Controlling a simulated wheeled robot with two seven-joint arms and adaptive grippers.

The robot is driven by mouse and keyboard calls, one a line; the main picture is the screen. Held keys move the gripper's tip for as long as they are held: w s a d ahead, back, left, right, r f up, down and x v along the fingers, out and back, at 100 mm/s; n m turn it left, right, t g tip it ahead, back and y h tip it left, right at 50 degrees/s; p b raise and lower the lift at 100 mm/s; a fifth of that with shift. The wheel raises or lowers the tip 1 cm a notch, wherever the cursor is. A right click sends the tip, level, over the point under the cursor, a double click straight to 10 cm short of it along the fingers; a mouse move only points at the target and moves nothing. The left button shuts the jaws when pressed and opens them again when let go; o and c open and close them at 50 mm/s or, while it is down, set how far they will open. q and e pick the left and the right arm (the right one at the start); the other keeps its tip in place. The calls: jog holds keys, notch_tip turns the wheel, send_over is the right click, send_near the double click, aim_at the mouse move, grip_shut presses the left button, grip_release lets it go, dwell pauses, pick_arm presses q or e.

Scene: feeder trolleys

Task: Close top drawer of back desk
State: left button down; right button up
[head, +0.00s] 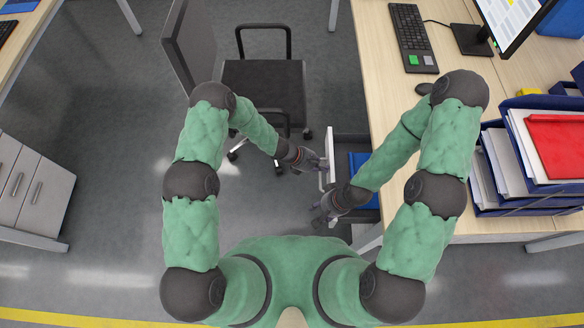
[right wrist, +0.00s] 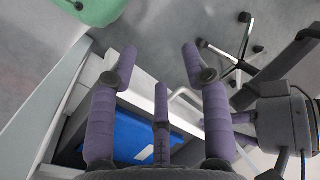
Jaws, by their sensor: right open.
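The top drawer (head: 328,148) of the desk on the right stands pulled out from under the desktop, with a blue item (head: 362,170) inside. Its white front faces left, and the blue item also shows in the right wrist view (right wrist: 135,137). My left gripper (head: 318,162) is at the drawer front, near its handle; its finger opening is too small to judge. My right gripper (head: 322,212) is at the near corner of the drawer front. In the right wrist view, its purple fingers (right wrist: 162,80) are spread, with the drawer and pale handle (right wrist: 184,92) behind them. Contact cannot be told.
The desk (head: 385,50) carries a keyboard (head: 411,38), a monitor and blue paper trays (head: 500,180). A black office chair (head: 262,90) stands left of the drawer. Another drawer cabinet (head: 35,190) is at the far left. The floor between is clear.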

pick_arm(q)
jog(key=d+b, duration=0.2)
jog(key=d, duration=1.1)
